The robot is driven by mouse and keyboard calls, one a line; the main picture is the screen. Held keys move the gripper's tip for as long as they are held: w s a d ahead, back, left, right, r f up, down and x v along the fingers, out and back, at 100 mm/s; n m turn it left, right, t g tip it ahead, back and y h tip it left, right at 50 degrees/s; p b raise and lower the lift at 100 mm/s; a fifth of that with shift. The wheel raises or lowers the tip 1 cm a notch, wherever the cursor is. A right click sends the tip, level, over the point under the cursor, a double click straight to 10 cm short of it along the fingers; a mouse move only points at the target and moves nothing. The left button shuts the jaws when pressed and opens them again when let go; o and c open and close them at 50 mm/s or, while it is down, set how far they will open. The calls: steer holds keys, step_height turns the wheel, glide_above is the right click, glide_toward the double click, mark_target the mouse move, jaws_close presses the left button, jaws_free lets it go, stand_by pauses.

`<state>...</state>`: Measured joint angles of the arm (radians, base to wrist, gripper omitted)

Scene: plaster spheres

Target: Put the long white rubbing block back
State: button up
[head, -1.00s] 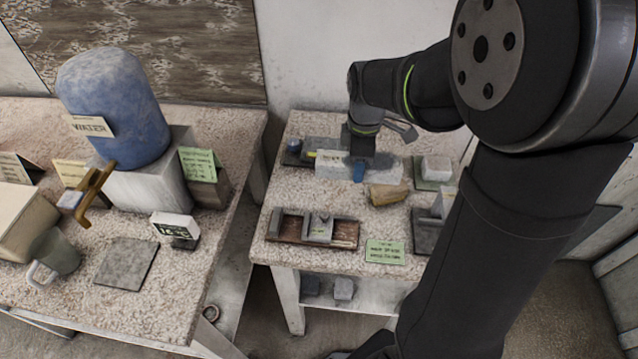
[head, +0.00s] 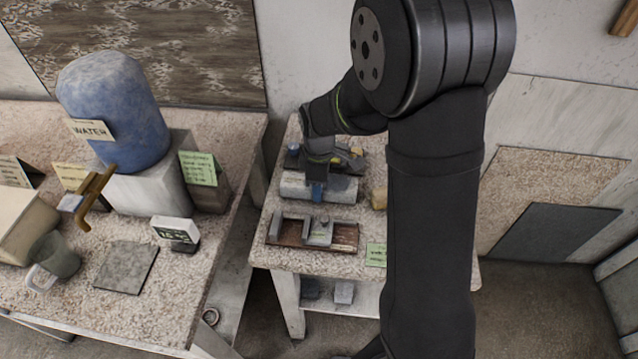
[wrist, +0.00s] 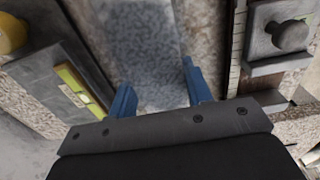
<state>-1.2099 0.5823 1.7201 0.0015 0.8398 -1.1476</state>
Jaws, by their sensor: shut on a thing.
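The long white rubbing block (head: 292,187) lies across the small speckled table in the head view, behind the brown tray. It looks pale grey-white, and its right part is partly hidden by my gripper. My gripper (head: 318,191) points down with its blue fingers shut on the block. In the wrist view the block (wrist: 140,45) runs away from me between the blue fingers of my gripper (wrist: 160,92). I cannot tell whether the block touches the tabletop.
The brown tray (head: 348,241) with grey metal pieces is just in front. A tan block (head: 379,198) and a green card (head: 375,254) are to the right, partly behind my arm. Dark tools lie behind the gripper. The left table holds a blue water jug (head: 115,105).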

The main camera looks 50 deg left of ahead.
steer(key=shift+f, duration=0.15)
steer(key=o, duration=1.2)
steer(key=shift+f, duration=0.1)
steer(key=shift+o, duration=0.2)
step_height(320, 180, up, 12)
steer(key=shift+f, duration=4.45)
